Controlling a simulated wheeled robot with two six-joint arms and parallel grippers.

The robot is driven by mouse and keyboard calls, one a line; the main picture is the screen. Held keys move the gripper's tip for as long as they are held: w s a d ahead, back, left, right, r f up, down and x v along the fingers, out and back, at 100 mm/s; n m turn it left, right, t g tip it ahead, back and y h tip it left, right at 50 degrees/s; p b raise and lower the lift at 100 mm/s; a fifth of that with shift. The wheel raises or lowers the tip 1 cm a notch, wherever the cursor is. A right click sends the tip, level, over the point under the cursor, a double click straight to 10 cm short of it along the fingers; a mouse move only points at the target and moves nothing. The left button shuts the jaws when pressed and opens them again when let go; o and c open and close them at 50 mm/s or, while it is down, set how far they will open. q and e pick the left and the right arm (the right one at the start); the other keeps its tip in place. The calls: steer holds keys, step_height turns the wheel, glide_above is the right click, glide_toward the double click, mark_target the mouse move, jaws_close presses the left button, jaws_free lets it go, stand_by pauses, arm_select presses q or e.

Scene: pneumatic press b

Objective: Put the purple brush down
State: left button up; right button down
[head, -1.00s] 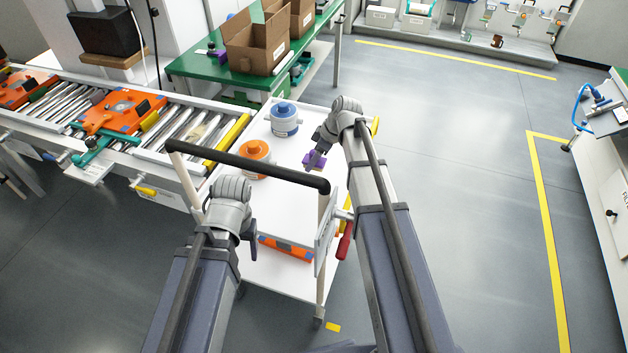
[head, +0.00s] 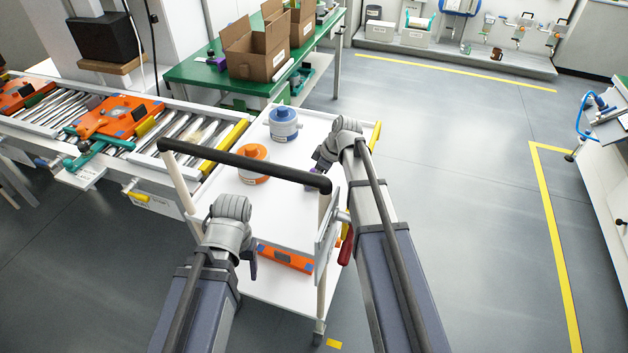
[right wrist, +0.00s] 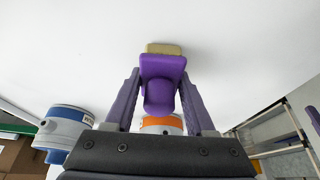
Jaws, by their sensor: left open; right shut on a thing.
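The purple brush (right wrist: 162,75) is between the fingers of my right gripper (right wrist: 160,98) in the right wrist view, its beige bristle end (right wrist: 164,48) against or close to a white surface; contact cannot be told. In the head view my right gripper (head: 318,170) is over the right side of the white cart top (head: 292,185), and the brush is mostly hidden behind it and the cart handle. My left gripper (head: 251,262) is open and empty, in front of the cart's near side, left of the handle post; its fingers are partly hidden.
On the cart top stand an orange-and-white pot (head: 253,165) and a blue-and-white pot (head: 284,124). The black cart handle (head: 245,166) crosses in front. An orange box (head: 285,258) lies on the lower shelf. A roller conveyor (head: 190,130) is at left. The cart top's middle is free.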

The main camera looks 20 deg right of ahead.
steer(key=c, duration=0.7)
jaws_free()
steer(key=shift+f, duration=0.15)
steer(key=o, duration=0.5)
steer(key=shift+c, duration=0.2)
steer(key=shift+d+r+p, duration=0.1)
steer(key=shift+r+p, duration=0.25)
steer(key=shift+r, duration=0.15)
steer(key=p+v, duration=1)
steer(key=v, duration=0.1)
steer(key=shift+r, duration=0.2)
steer(key=shift+s+f, duration=0.1)
steer(key=shift+s, duration=0.15)
